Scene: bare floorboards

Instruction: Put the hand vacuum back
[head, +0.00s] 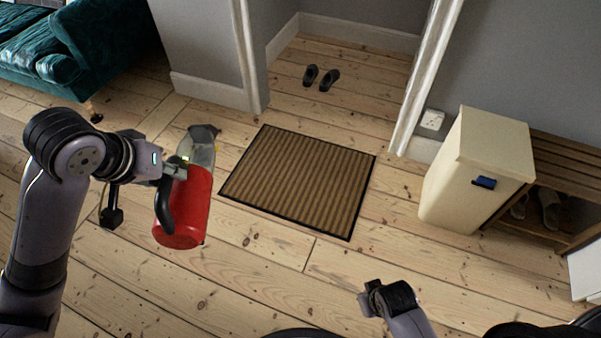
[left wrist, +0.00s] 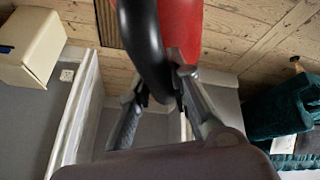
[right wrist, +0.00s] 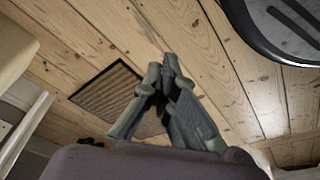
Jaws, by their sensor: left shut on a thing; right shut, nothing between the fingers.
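The hand vacuum (head: 184,208) has a red body, a black handle and a clear grey nozzle end. It is held in the air left of the doormat in the head view, nozzle toward the far side. My left gripper (head: 176,170) is shut on its black handle. The left wrist view shows the handle (left wrist: 146,45) between the fingers (left wrist: 158,90), with the red body (left wrist: 181,25) behind it. My right gripper (head: 368,297) is low in the head view, apart from everything. In the right wrist view its fingers (right wrist: 162,82) are together and empty.
A ribbed brown doormat (head: 300,182) lies before a doorway with dark slippers (head: 320,78). A cream bin (head: 477,170) with a blue item on its side stands right, beside a wooden shoe rack (head: 570,165). A white wall socket (head: 432,119) is near the bin. A green sofa (head: 75,45) is far left.

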